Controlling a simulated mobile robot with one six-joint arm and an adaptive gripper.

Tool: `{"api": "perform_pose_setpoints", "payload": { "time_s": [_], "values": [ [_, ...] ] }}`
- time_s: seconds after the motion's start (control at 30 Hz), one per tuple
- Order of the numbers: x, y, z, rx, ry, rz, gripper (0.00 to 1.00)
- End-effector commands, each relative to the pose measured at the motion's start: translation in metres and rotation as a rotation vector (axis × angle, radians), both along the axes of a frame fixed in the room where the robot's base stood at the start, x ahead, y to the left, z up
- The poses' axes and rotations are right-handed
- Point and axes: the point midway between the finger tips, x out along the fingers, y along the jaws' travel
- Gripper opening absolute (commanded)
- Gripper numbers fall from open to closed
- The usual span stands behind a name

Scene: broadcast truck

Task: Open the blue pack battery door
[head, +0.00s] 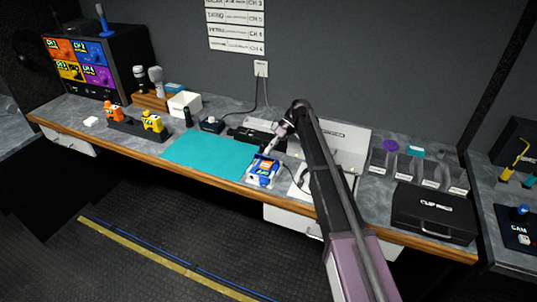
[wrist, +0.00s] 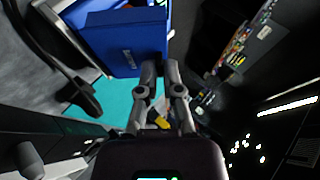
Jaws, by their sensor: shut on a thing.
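The blue pack (head: 262,171) stands at the right end of the teal mat (head: 205,157), near the bench's front edge, with a coloured label on its front. In the wrist view a flat blue panel (wrist: 122,48) with small lettering fills the top; it looks like the pack's battery door. My gripper (wrist: 162,66) has its fingers close together at the panel's lower right edge, shut on it. In the head view my gripper (head: 268,151) reaches the pack from behind and above. The fingertips partly hide the contact, and I cannot tell how far the door stands open.
Orange and yellow packs (head: 152,122) stand in a dark holder at left. A black case (head: 433,213) and several labelled bins (head: 408,166) are at right. A white panel (head: 345,143) is behind my arm. A dark cable (wrist: 75,80) runs near the pack.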

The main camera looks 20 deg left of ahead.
Motion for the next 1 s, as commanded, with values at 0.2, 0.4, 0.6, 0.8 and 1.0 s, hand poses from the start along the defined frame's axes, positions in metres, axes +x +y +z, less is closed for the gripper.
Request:
{"api": "perform_pose_setpoints", "payload": {
  "time_s": [0.2, 0.4, 0.6, 0.8, 1.0],
  "values": [
    [0.0015, -0.0001, 0.0006, 0.002, 0.019, 0.0, 0.0],
    [0.0013, -0.0002, 0.0007, 0.002, 0.017, -0.001, 0.0],
    [0.0014, -0.0002, 0.0007, 0.003, 0.017, -0.002, 0.43],
    [0.0015, -0.0003, 0.0006, 0.002, 0.017, -0.001, 0.43],
    [0.0014, -0.0005, 0.0006, 0.002, 0.017, -0.001, 0.43]
  ]
}}
